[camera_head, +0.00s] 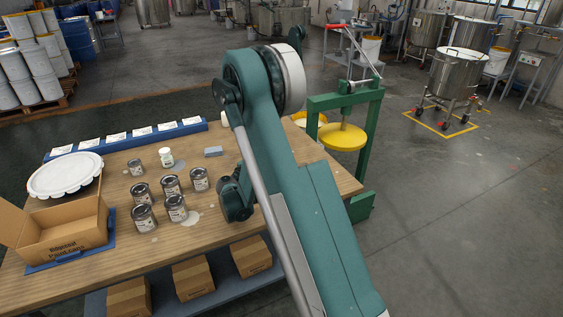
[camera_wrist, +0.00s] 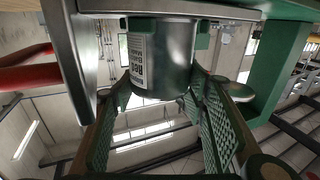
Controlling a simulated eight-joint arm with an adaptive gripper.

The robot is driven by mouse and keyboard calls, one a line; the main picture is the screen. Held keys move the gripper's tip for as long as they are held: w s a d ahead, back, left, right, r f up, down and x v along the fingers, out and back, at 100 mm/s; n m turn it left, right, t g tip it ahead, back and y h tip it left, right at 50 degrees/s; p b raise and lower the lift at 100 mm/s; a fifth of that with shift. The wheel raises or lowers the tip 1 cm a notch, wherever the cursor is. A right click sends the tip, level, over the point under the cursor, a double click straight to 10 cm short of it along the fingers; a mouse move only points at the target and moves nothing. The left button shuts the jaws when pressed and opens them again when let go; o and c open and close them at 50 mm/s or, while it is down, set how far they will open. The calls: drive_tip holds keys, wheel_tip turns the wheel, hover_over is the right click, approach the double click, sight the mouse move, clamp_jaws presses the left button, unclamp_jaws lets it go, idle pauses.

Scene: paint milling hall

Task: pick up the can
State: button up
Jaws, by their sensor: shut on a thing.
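In the wrist view a grey metal can (camera_wrist: 172,58) with a white printed label sits between the two green textured finger pads of my gripper (camera_wrist: 158,88). In the head view my own arm crosses the middle, and I cannot make out the gripper or the held can there. Several similar small cans (camera_head: 171,185) with white labels stand upright on the wooden table (camera_head: 115,256), left of my arm.
A green press (camera_head: 374,125) with a yellow plate (camera_head: 342,138) stands right of my arm.

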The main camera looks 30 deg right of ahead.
drive_tip(key=shift+r, duration=0.1)
drive_tip(key=shift+r+p, duration=1.4)
drive_tip(key=shift+r, duration=3.5)
drive_tip(key=shift+w, duration=0.1)
